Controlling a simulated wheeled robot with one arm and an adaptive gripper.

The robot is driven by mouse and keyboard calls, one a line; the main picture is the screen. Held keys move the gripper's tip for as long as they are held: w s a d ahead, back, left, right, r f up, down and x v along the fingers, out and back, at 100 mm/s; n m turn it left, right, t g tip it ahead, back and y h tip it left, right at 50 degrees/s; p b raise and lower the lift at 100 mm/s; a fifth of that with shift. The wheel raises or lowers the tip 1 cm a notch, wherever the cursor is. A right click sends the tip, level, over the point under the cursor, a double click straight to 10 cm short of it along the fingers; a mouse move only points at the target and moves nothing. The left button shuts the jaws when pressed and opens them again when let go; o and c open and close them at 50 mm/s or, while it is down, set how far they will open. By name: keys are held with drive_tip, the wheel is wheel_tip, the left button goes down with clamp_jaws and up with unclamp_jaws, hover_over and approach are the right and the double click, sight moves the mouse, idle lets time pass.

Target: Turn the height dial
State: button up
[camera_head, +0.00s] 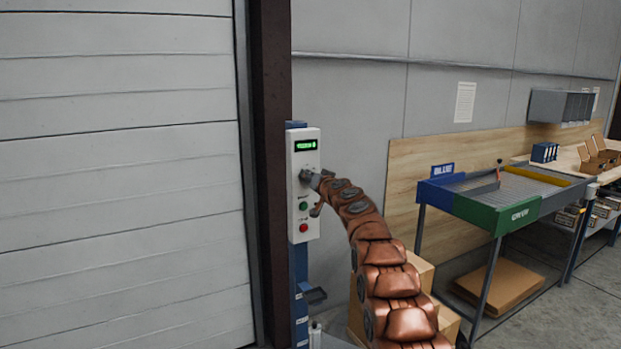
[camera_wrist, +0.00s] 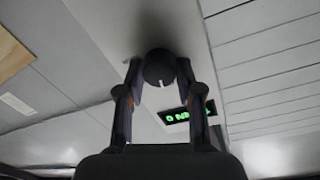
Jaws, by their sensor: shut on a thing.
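The height dial (camera_wrist: 159,68) is a round black knob with a white pointer mark, on a pale control panel. My gripper (camera_wrist: 159,75) is shut on it, with one finger on each side of the knob in the wrist view. In the head view my gripper (camera_head: 312,177) reaches the upper part of the white control box (camera_head: 304,226) and hides most of the dial. A green lit display (camera_head: 306,145) sits above it on the box. The display also shows in the wrist view (camera_wrist: 178,116), but I cannot read it surely.
A green button (camera_head: 304,206) and a red button (camera_head: 304,228) sit below the dial. A closed shutter door (camera_head: 120,180) stands left, beside a dark post (camera_head: 271,170). Cardboard boxes (camera_head: 420,270) lie behind my arm. A blue and green sorting table (camera_head: 490,213) stands right.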

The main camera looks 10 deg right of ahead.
drive_tip(key=m+p, duration=0.3)
drive_tip(key=m, duration=0.7)
drive_tip(key=m+y+p, duration=0.1)
drive_tip(key=m+p, duration=0.2)
drive_tip(key=m, duration=0.7)
drive_tip(key=shift+d+g, duration=0.2)
drive_tip(key=shift+g, duration=0.2)
drive_tip(key=shift+m+p, duration=0.35)
drive_tip(key=shift+m, duration=0.15)
drive_tip(key=o, duration=1.2)
drive_tip(key=shift+f, duration=0.1)
drive_tip(key=shift+c, duration=0.2)
drive_tip(key=shift+s, duration=0.1)
